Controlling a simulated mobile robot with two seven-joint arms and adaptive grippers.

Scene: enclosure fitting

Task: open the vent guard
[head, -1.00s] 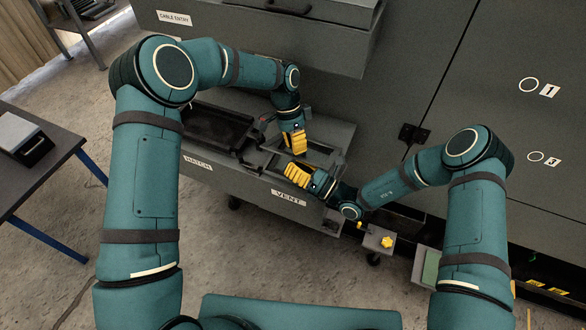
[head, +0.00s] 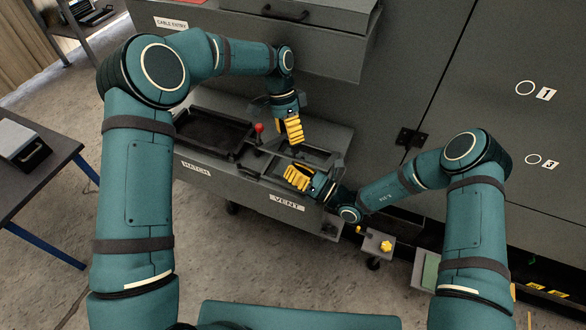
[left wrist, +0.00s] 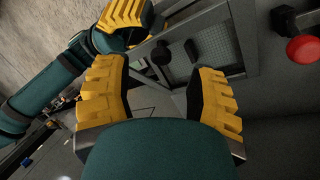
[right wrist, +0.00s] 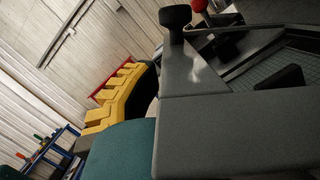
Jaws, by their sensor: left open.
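The vent station is the right part of a grey bench marked VENT (head: 287,202), with a framed recess behind the label. In the left wrist view a grey frame surrounds a mesh panel (left wrist: 218,42), with black knobs or handles by it. I cannot tell how far the guard is open. My left gripper (head: 292,130) is open and empty, above the back of the recess. My right gripper (head: 298,177) is at its front edge. The right wrist view shows one yellow finger (right wrist: 125,92) beside a grey panel (right wrist: 230,130), which hides the rest, so its grip is unclear.
A red knob (head: 258,128) stands left of the recess, close to my left gripper; it also shows in the left wrist view (left wrist: 303,49). The dark hatch tray (head: 212,135) lies further left. A grey cabinet (head: 300,12) overhangs behind. A yellow knob (head: 386,246) is at the lower right.

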